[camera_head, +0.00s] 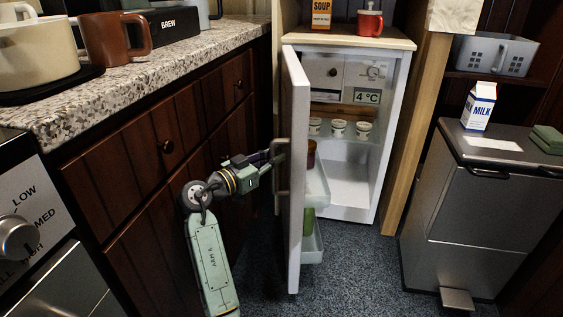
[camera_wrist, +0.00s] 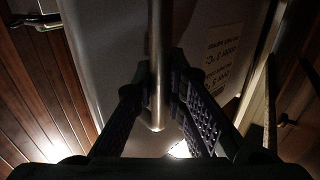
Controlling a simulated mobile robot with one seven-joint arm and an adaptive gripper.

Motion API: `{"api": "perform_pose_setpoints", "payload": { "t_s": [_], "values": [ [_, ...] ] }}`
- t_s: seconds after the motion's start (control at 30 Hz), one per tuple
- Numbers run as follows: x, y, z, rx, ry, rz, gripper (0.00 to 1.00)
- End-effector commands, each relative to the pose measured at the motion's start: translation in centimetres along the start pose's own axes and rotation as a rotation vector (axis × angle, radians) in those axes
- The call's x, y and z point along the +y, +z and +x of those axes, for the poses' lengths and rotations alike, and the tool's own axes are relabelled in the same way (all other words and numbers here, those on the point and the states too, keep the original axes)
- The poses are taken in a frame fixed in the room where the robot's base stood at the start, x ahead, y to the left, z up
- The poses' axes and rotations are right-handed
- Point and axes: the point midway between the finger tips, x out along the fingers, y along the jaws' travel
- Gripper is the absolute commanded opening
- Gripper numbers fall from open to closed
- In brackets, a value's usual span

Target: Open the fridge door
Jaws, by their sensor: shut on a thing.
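The fridge (camera_head: 395,50) stands at the back centre in the head view. Its white door (camera_head: 296,170) is swung wide open toward me, and the inside with its shelves shows. My gripper (camera_head: 278,157) is at the door's outer side, on the upright metal handle (camera_head: 281,172). In the wrist view the gripper (camera_wrist: 160,95) has its two dark fingers on either side of the handle bar (camera_wrist: 158,60), shut on it. The door's face (camera_wrist: 105,60) lies behind the bar, with a printed label (camera_wrist: 222,50) to the right.
A stone-topped counter (camera_head: 150,75) with dark wooden fronts runs along the left, close to my arm. A wooden post (camera_head: 415,120) stands right of the fridge. A metal bin (camera_head: 480,200) with a milk carton (camera_head: 479,106) stands at the right. Blue-grey floor (camera_head: 350,265) is clear before the fridge.

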Motion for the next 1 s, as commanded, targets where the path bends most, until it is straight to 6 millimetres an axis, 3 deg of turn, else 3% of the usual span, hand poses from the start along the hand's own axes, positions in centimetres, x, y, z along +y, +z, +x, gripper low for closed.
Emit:
{"api": "perform_pose_setpoints", "payload": {
  "t_s": [0.43, 0.47, 0.77, 1.0],
  "values": [
    [0.11, 0.23, -0.34, -0.002, 0.015, -0.002, 0.0],
    [0.12, 0.23, -0.35, -0.002, 0.015, -0.002, 0.13],
    [0.07, 0.09, -0.28, -0.001, 0.012, 0.0, 0.33],
    [0.04, 0.02, -0.25, 0.0, 0.011, 0.001, 0.33]
  ]
}}
